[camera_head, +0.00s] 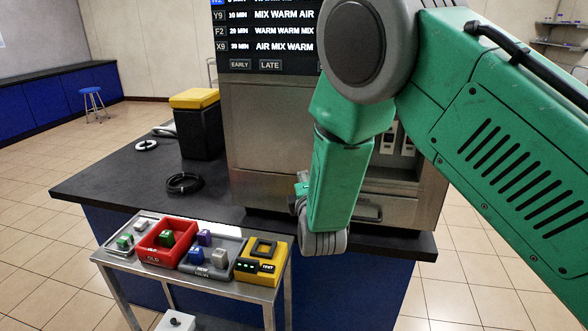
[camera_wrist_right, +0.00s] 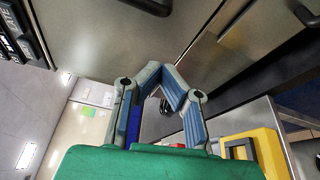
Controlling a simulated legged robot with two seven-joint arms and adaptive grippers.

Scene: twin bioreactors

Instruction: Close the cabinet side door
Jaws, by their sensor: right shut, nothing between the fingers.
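The cabinet (camera_head: 270,130) is a steel housing on a dark bench, with a display on its upper front. To the right of my arm, white modules (camera_head: 397,138) show in its recess, above a drawer-like front with a handle (camera_head: 368,213). I cannot make out the side door's edge or angle; my arm covers much of that area. My right gripper (camera_head: 301,188) is near the cabinet's lower front, mostly hidden by my arm. In the right wrist view its fingers (camera_wrist_right: 163,80) meet, shut and empty, before grey metal panels (camera_wrist_right: 105,35); contact is unclear. My left gripper is out of view.
A steel side table (camera_head: 200,284) in front holds a red tray (camera_head: 152,256), a grey tray (camera_head: 188,267) and a yellow tester (camera_head: 255,268). A black bin with a yellow lid (camera_head: 195,99) and a black cable coil (camera_head: 184,183) are on the bench (camera_head: 110,186).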

